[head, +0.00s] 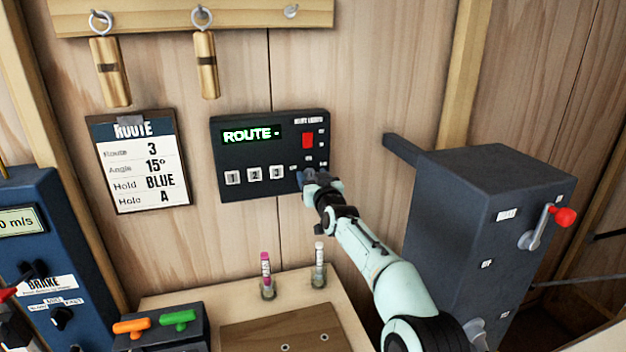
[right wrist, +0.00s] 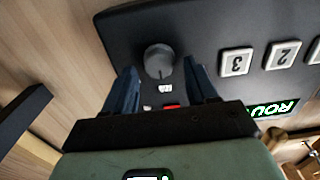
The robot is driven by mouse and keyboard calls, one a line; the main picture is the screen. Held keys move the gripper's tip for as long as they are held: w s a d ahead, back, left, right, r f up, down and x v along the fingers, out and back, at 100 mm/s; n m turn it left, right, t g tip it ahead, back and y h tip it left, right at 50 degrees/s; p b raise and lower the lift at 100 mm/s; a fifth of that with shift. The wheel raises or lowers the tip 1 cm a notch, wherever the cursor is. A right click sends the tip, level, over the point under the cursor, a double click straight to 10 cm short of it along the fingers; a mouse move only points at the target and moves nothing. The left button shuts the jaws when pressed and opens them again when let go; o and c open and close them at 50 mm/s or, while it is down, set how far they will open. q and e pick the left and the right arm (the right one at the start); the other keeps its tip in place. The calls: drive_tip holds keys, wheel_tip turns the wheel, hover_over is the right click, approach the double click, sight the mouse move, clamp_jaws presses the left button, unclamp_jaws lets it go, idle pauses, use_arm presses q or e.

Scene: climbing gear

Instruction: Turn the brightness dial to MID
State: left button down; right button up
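The dark control panel (head: 228,183) hangs on the wooden wall, with a lit display reading "ROUTE -", a red switch (head: 307,140) and white buttons 1, 2, 3. In the right wrist view the panel is upside down, and a round grey dial (right wrist: 158,61) shows between and just beyond my fingertips. My right gripper (head: 312,178) is at the panel's lower right and hides the dial in the head view. In the right wrist view my right gripper (right wrist: 162,72) is open, its two blue fingers apart on either side of the dial. Dial labels are too small to read. My left gripper is not in view.
A clipboard (head: 140,165) hangs left of the panel. Below are a wooden shelf (head: 345,335) with two markers in holders and a box with orange and green handles (head: 160,338). A dark cabinet with a red-knobbed crank (head: 470,185) stands right of my arm.

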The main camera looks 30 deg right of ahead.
drive_tip(key=shift+f, duration=0.1)
drive_tip(key=shift+s+a+f+b, duration=0.1)
drive_tip(key=shift+s+a+b, duration=0.05)
drive_tip(key=shift+s+b, duration=0.2)
use_arm(q)
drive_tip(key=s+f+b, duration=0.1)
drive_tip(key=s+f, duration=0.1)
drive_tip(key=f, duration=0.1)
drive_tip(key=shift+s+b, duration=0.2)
drive_tip(key=shift+b, duration=0.1)
use_arm(e)
drive_tip(key=v, duration=1.2)
drive_tip(key=shift+s, duration=0.35)
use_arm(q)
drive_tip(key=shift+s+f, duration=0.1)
